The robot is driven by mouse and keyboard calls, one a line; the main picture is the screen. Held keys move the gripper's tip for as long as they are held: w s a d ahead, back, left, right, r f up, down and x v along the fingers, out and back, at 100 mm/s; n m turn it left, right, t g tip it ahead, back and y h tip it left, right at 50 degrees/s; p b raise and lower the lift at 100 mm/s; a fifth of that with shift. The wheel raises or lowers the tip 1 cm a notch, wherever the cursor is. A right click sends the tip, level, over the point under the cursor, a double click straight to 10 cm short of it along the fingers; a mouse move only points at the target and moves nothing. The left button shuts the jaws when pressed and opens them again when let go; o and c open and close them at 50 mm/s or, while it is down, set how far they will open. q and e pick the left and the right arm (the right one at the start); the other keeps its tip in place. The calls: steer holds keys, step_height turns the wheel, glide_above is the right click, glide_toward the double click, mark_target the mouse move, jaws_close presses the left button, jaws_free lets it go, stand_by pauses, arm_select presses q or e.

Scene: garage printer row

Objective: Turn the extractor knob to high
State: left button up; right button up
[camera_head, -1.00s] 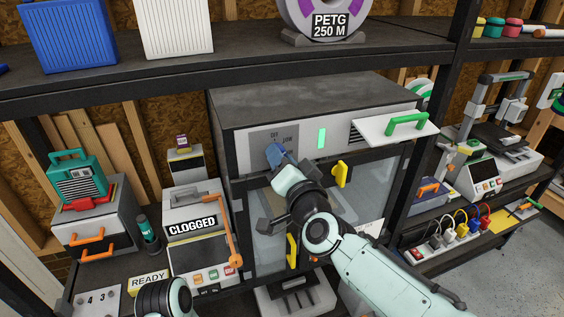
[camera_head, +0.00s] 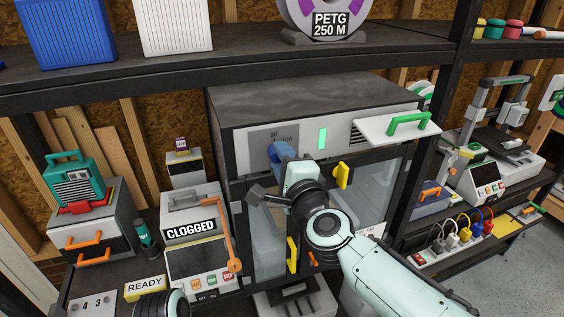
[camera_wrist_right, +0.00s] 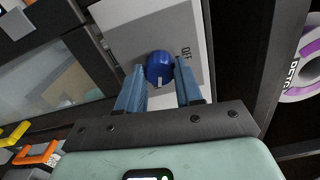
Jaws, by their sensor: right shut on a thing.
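The extractor knob (camera_wrist_right: 159,68) is blue with a white mark, on a grey dial plate (camera_head: 263,139) on the front of the enclosure (camera_head: 310,97). My right gripper (camera_wrist_right: 161,77) has its two blue fingers on either side of the knob, shut on it. In the head view the right gripper (camera_head: 281,155) reaches the plate from below and mostly hides the knob. The words OFF and LOW show on the plate, partly covered; no other setting can be read. The left gripper is not in view; only part of my left arm shows at the bottom left.
A white shelf with a green handle (camera_head: 408,122) juts out further right. Yellow door handles (camera_head: 342,176) stick out below. A box marked CLOGGED (camera_head: 191,230) stands left. A dark shelf (camera_head: 200,75) runs above.

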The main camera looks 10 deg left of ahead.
steer(key=shift+m, duration=1)
steer(key=o, duration=1)
steer(key=shift+o, duration=0.2)
steer(key=b+v, duration=0.2)
steer(key=v, duration=1.1)
steer(key=shift+b, duration=0.35)
steer(key=shift+s+d, duration=0.1)
steer(key=shift+d, duration=0.05)
